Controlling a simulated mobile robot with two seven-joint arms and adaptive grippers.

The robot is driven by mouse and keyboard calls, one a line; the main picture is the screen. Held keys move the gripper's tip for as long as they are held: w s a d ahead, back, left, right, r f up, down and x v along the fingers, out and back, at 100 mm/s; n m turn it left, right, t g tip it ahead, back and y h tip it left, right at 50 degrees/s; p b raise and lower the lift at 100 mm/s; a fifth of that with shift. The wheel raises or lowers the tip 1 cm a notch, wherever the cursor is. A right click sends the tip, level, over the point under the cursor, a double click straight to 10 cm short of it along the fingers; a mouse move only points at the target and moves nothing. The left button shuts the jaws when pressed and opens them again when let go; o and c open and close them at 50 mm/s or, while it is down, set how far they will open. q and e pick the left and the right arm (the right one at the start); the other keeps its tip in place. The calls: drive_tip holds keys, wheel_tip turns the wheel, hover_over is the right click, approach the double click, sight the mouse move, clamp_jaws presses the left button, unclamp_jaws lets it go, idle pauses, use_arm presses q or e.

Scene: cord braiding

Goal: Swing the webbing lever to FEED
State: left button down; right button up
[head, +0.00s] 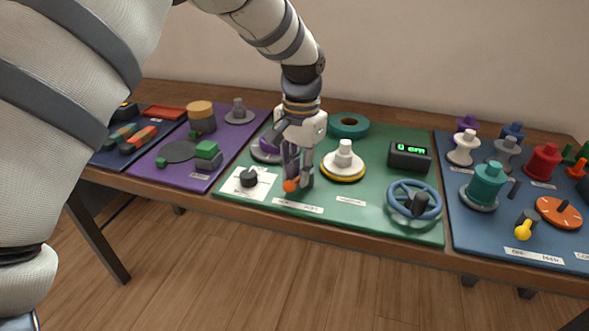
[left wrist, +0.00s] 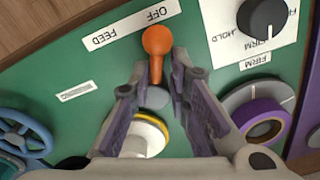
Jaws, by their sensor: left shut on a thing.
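The webbing lever has an orange ball knob (left wrist: 158,41) on a short orange stem, rising from a grey hub. In the head view the orange knob (head: 290,186) shows at the front of the green mat. A white label (left wrist: 130,25) reading OFF and FEED lies beside it; the knob is at the OFF end. My left gripper (left wrist: 153,82) has its fingers on both sides of the lever, shut on it near the hub. In the head view my left gripper (head: 298,178) points down and hides part of the lever. My right gripper is not in view.
Close by are a black dial (head: 249,179) on a white card, a purple webbing roll (left wrist: 262,120), a white spool with a yellow band (head: 343,163), a blue handwheel (head: 414,201) and a counter box (head: 409,156). The mat's front edge is bare around the label.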

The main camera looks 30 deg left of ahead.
use_arm(q)
drive_tip(key=n, duration=0.2)
drive_tip(key=d+n, duration=0.2)
drive_tip(key=n, duration=0.1)
drive_tip(key=shift+s+f+n, duration=0.15)
drive_tip(key=shift+n, duration=0.15)
drive_tip(key=n, duration=0.3)
drive_tip(key=shift+w+d+g, duration=0.2)
drive_tip(key=shift+d+g, duration=0.1)
drive_tip(key=shift+w+d+n, duration=0.2)
drive_tip(key=shift+w+n, duration=0.05)
drive_tip(key=shift+n, duration=0.75)
drive_tip(key=shift+w+r, duration=0.1)
drive_tip(key=shift+r, duration=0.15)
drive_tip(key=c, duration=1.6)
unclamp_jaws()
drive_tip(key=shift+w, duration=0.15)
drive_tip(key=shift+a, duration=0.1)
